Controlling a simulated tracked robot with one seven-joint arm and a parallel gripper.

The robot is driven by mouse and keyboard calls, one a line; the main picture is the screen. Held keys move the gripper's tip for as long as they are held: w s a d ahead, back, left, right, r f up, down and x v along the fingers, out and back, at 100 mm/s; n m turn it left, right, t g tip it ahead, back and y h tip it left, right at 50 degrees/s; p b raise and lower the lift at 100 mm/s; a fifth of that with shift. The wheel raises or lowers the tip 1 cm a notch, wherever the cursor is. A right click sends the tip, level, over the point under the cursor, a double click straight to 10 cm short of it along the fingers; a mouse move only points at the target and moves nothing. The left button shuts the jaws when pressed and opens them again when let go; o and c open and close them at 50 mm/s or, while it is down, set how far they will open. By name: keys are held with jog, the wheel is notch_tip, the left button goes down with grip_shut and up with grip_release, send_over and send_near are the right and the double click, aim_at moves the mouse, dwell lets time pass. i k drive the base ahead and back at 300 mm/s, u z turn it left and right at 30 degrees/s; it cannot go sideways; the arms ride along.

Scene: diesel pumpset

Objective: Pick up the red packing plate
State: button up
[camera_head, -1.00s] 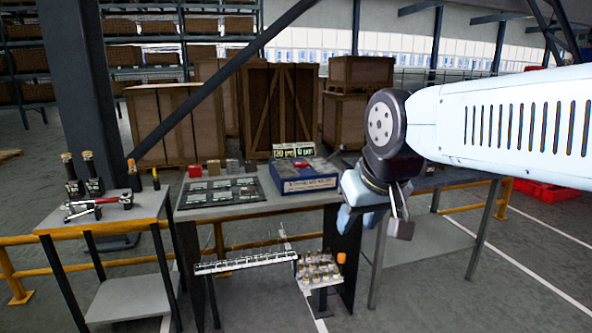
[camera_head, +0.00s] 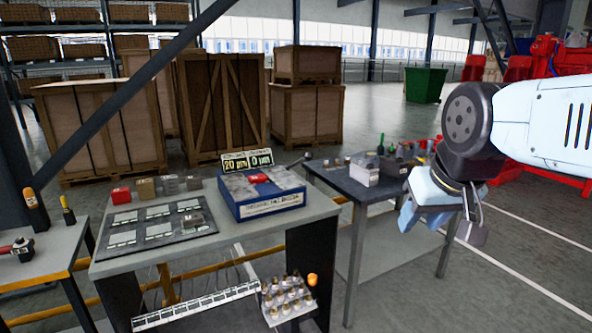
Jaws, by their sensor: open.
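A small red block (camera_head: 120,195) stands at the left end of a row of small blocks, at the back of the grey middle table. A second small red piece (camera_head: 257,178) lies on top of a blue box (camera_head: 262,195) on the same table. I cannot tell for sure which of the two is the red packing plate. My gripper (camera_head: 440,222) is open and empty at the right, in front of the darker right-hand table and well away from both red pieces.
A dark board with pale labelled fields (camera_head: 152,226) lies on the middle table (camera_head: 250,225). The right table (camera_head: 350,186) holds several small parts. A rack of small bottles (camera_head: 288,297) is low in front.

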aim_at(260, 179)
jog(key=z, duration=0.3)
jog(key=i, duration=1.25)
jog(key=u, duration=0.45)
jog(key=i, duration=0.75)
jog(key=u, duration=0.5)
jog(key=k, duration=0.9)
jog(key=u, duration=0.2)
jog(key=i, duration=0.9)
jog(key=z, duration=0.1)
